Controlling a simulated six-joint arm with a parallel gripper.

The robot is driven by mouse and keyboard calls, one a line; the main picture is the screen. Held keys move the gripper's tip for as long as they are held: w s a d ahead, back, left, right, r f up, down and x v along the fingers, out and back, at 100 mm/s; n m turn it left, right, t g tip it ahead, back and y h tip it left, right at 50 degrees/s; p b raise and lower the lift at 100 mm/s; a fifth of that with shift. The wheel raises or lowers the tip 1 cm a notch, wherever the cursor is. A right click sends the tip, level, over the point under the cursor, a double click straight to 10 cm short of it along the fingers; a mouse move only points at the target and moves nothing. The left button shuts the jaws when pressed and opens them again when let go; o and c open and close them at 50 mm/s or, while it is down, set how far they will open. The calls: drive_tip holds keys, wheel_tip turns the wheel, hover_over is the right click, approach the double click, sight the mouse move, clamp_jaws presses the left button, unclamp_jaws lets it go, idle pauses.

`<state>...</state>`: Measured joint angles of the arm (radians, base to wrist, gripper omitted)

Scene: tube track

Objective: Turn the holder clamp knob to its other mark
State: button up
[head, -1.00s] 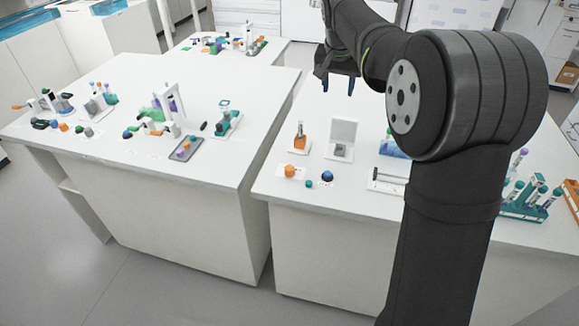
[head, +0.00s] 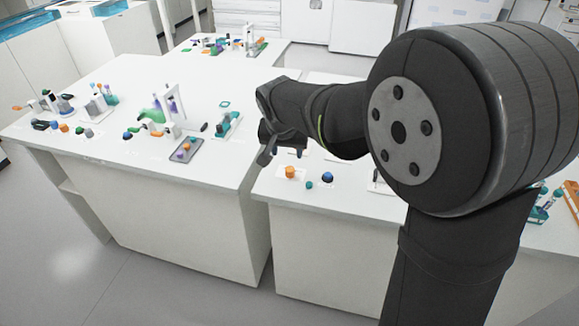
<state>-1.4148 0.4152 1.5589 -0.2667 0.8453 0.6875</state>
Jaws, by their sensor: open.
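On the right bench, an orange round knob (head: 290,172) sits on a small white plate near the front edge. A dark blue round knob (head: 327,177) is to its right, with a small teal knob (head: 309,185) between them. I cannot tell which of them is the holder clamp knob, and their marks are too small to read. My gripper (head: 284,153) is open, pointing down just behind and above the orange knob in the picture. It appears empty and apart from the knob. My wrist and forearm hide the bench behind it.
The left bench holds a grey tray (head: 180,150), a white upright frame (head: 184,107) and a teal stand (head: 227,125). A teal tube rack (head: 541,205) stands at the right, partly behind my arm.

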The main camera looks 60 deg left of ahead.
sight(290, 168)
drive_tip(key=x, duration=1)
drive_tip(key=shift+w+a+f, duration=0.15)
drive_tip(key=shift+f, duration=0.15)
drive_tip(key=shift+c, duration=0.5)
drive_tip(key=c, duration=0.9)
drive_tip(key=shift+n, duration=0.3)
drive_tip(key=n+g, duration=0.1)
drive_tip(key=n, duration=0.2)
drive_tip(key=shift+w+y, duration=0.1)
drive_tip(key=shift+y, duration=0.3)
drive_tip(key=n+g, duration=0.1)
drive_tip(key=n, duration=0.2)
drive_tip(key=shift+w+n+g, duration=0.1)
drive_tip(key=shift+n+g, duration=0.2)
drive_tip(key=n+g, duration=0.1)
drive_tip(key=n, duration=0.2)
drive_tip(key=n+g, duration=0.1)
drive_tip(key=n, duration=0.2)
drive_tip(key=shift+w+n, duration=0.1)
drive_tip(key=shift+n, duration=0.2)
